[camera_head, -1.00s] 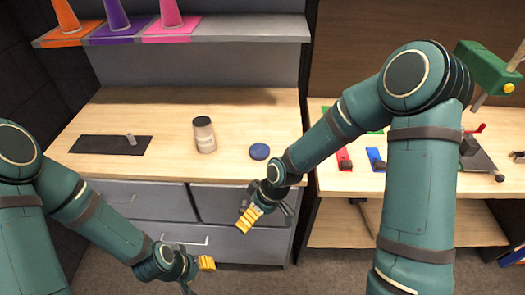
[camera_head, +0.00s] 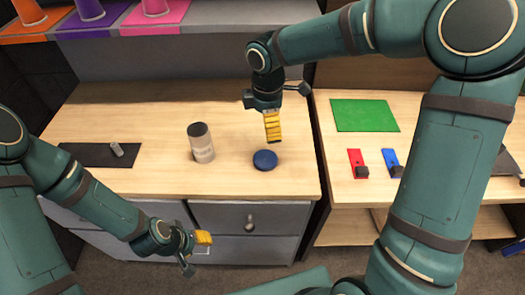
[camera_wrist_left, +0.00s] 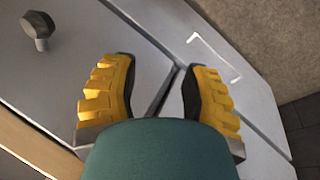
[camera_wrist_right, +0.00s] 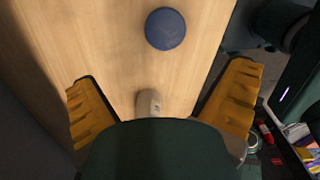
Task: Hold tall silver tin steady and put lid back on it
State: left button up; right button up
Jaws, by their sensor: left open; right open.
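The tall silver tin (camera_head: 203,150) stands upright on the wooden worktop. Its body is pale and its top is dark; I cannot tell if that is its open mouth. The round blue lid (camera_head: 265,160) lies flat to its right, and also shows in the right wrist view (camera_wrist_right: 165,28). My right gripper (camera_head: 273,140) is open and empty, pointing down above the worktop just behind the lid. My left gripper (camera_head: 204,238) is open and empty, low in front of the drawers; its fingers show over the drawer fronts in the left wrist view (camera_wrist_left: 160,90).
A black mat (camera_head: 80,155) with a small grey cylinder (camera_head: 116,149) lies at the left. A second table at the right holds a green sheet (camera_head: 365,115), a red item (camera_head: 356,163) and a blue item (camera_head: 391,163). Cones stand on a shelf above. The worktop behind the tin is clear.

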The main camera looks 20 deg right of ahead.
jog(key=b, duration=0.2)
send_over(264, 159)
jog(key=f, duration=0.8)
jog(key=shift+w+d+f, duration=0.25)
jog(key=shift+d, duration=0.15)
jog(key=f, duration=0.1)
jog(key=f+b, duration=0.1)
jog(key=f, duration=0.1)
jog(key=a+f, duration=0.1)
jog(key=f, duration=0.1)
jog(key=shift+s+f+b, duration=0.15)
jog(key=shift+s+b, duration=0.05)
jog(key=shift+b, duration=0.2)
jog(key=shift+d, duration=0.1)
jog(key=shift+c, duration=0.3)
jog(key=c, duration=0.7)
